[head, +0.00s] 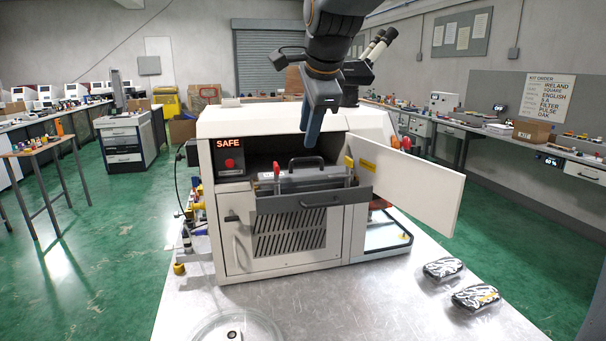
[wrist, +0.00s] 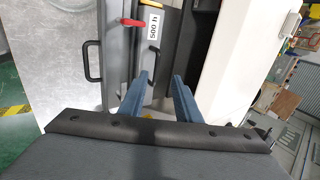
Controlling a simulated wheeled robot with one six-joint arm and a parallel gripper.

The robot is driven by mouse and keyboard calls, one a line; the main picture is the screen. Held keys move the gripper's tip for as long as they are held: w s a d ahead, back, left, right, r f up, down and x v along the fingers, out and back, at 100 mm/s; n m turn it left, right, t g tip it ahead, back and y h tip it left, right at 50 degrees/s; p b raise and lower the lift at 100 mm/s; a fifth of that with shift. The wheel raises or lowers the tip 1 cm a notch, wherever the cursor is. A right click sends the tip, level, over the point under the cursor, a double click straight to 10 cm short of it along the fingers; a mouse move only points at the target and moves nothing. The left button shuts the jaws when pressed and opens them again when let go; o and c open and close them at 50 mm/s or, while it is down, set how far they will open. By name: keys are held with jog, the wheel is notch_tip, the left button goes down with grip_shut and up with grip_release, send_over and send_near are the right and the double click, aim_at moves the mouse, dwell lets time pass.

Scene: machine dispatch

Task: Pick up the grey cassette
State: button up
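The grey cassette (head: 316,182) lies in the pulled-out drawer (head: 312,198) of the white machine, with a black carry handle on top. A red-tipped clamp (head: 277,172) stands at its left end and a yellow-tipped one (head: 349,164) at its right. In the wrist view the cassette (wrist: 146,88) shows its black handle and a "500 h" label (wrist: 154,24). My gripper (head: 309,134) is above the cassette, pointing down. Its two blue fingers are apart with nothing between them in the wrist view (wrist: 161,78). I cannot tell the exact height gap.
A "SAFE" sign (head: 228,142) is lit at the left. Two patterned packs (head: 460,282) and a round clear dish (head: 235,328) are on the metal table (head: 370,315).

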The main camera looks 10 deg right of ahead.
jog(key=x, duration=0.2)
jog(key=p, duration=0.3)
send_over(303, 174)
jog(key=shift+f, duration=2.45)
grip_shut()
